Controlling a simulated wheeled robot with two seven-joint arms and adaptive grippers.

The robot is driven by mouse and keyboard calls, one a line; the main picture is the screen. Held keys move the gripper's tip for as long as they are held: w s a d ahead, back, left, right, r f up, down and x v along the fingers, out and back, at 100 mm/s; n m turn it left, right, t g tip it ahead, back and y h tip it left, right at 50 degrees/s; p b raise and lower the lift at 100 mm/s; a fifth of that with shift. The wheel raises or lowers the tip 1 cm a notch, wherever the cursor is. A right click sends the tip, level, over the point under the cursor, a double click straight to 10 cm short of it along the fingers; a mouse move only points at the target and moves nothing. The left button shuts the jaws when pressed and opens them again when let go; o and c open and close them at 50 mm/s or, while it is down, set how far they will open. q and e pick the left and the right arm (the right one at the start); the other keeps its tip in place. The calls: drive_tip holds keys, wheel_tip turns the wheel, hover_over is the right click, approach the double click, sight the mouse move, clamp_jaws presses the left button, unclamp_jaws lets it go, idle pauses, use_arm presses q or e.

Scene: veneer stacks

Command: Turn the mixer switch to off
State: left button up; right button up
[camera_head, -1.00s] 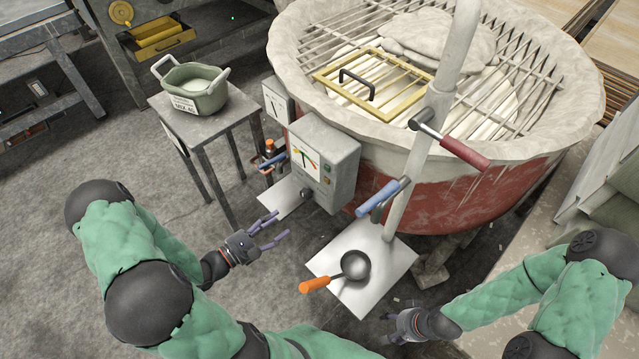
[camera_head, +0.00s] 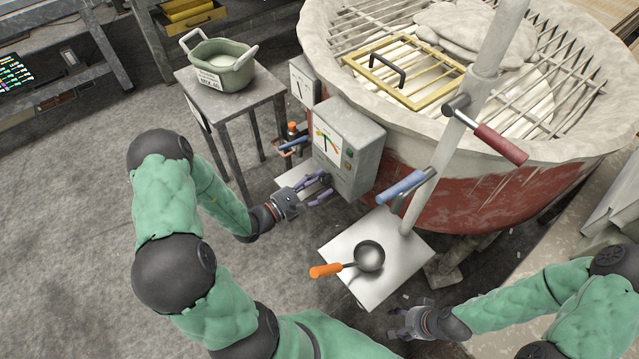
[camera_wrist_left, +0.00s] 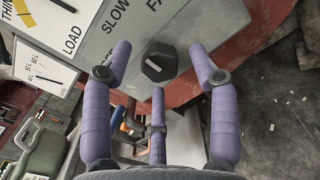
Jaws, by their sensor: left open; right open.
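The mixer switch is a dark faceted knob (camera_wrist_left: 159,63) with a pale mark, on the face of the grey control box (camera_head: 365,158). In the left wrist view the words SLOW and LOAD show on the box (camera_wrist_left: 100,50); other lettering is cut off or covered. My left gripper (camera_head: 318,186) is open at the lower front of the box. Its three purple fingers spread around the knob in the wrist view, with no clear contact. In the head view the fingers largely hide the knob. My right gripper (camera_head: 402,322) is open and empty at the lower right.
The mixer tub (camera_head: 470,190) with its grate stands behind the box. A blue-handled lever (camera_head: 403,187) and a red-handled one (camera_head: 500,143) stick out at right. A ladle (camera_head: 368,257) lies on a pale plate below. A green pot (camera_head: 222,70) stands on the left table.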

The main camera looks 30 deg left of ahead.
use_arm(q)
drive_tip(key=shift+w+d, duration=0.2)
drive_tip(key=shift+w, duration=0.15)
drive_tip(key=c, duration=1.1)
drive_tip(key=shift+c, duration=0.2)
drive_tip(key=n+p, duration=0.4)
drive_tip(key=p, duration=0.1)
drive_tip(key=shift+r, duration=0.25)
drive_tip(key=shift+f+n+p, duration=0.15)
drive_tip(key=shift+n+p, duration=1.6)
drive_tip(key=shift+n, duration=0.75)
